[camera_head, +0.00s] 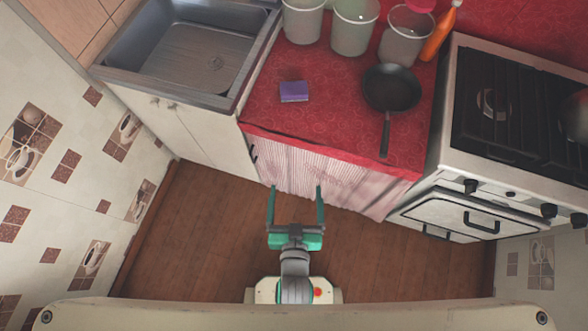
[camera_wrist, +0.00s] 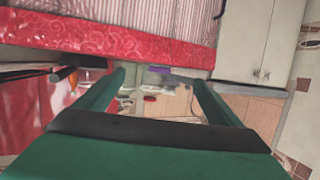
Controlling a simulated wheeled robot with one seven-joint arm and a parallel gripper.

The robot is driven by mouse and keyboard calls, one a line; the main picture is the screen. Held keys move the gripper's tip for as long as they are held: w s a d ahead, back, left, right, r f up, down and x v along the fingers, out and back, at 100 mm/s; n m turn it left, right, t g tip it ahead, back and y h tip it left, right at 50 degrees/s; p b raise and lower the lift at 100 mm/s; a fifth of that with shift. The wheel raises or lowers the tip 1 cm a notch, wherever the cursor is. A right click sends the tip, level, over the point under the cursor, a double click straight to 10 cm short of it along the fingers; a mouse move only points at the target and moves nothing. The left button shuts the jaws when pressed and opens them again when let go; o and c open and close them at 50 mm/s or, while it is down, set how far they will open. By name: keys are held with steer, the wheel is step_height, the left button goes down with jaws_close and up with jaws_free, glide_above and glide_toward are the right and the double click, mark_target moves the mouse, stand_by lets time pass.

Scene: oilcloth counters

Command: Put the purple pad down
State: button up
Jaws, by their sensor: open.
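The purple pad (camera_head: 294,91) lies flat on the red oilcloth counter (camera_head: 330,117), left of the frying pan. In the wrist view a small purple edge (camera_wrist: 159,70) shows at the counter's edge, between my fingers. My gripper (camera_head: 296,188) is open and empty, in front of the striped curtain and short of the counter. Its two green fingers (camera_wrist: 158,80) stand wide apart in the wrist view. Nothing is between them, and the pad is well apart from the gripper.
A black frying pan (camera_head: 391,88) has its handle toward the counter's front edge. Several buckets (camera_head: 354,28) and an orange bottle (camera_head: 440,32) stand at the back. A metal sink (camera_head: 190,50) is left, a stove (camera_head: 515,110) right. The counter around the pad is clear.

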steer(key=r+v, duration=0.1)
steer(key=v, duration=1.1)
steer(key=shift+a+r+t, duration=0.15)
steer(key=shift+r+t, duration=0.25)
steer(key=shift+r, duration=0.1)
